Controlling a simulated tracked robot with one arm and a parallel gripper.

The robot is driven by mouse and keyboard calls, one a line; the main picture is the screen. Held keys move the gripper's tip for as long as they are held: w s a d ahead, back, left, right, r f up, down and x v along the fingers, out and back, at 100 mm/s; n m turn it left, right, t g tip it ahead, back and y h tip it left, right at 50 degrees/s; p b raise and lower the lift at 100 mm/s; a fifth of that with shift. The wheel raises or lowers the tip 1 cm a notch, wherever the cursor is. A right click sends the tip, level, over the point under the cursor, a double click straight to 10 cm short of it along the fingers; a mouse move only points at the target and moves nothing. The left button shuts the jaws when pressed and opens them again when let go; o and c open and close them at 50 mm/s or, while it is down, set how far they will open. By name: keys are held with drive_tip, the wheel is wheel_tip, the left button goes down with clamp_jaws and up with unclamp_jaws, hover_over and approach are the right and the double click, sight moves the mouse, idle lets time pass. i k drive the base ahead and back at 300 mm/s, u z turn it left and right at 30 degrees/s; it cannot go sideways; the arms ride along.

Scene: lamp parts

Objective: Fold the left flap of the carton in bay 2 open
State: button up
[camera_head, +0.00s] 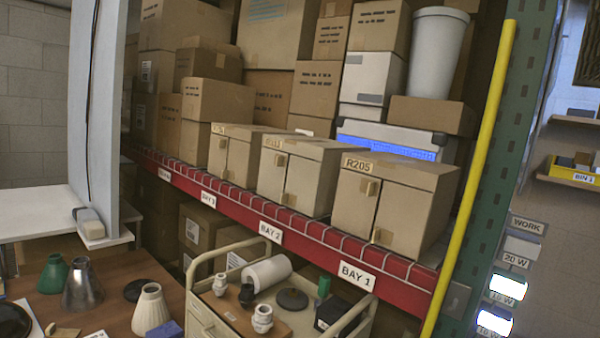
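The carton in bay 2 (328,152) is the middle of three brown cartons on the red-edged shelf, above the BAY 2 sign (270,235). Its front has two closed flaps that meet at a vertical seam. The left flap (270,180) and the right flap (307,188) lie flat in the front face. A small tan tab (281,160) sits near the top of the seam. A label at the top left of the front is too small to read surely. My gripper is not in view.
A carton marked R205 (410,208) stands to the right and another carton (233,158) to the left. A slanted yellow post (470,180) stands at the right. Below the shelf is a cart (205,322) with lamp parts. A white panel (97,120) stands left.

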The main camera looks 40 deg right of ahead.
sight(272, 165)
drive_tip(key=u, duration=0.05)
drive_tip(key=k, duration=0.3)
drive_tip(key=u, duration=1.65)
drive_tip(key=i, duration=1.2)
drive_tip(key=z, duration=2.65)
drive_tip(key=i, duration=1)
drive_tip(key=u, duration=0.05)
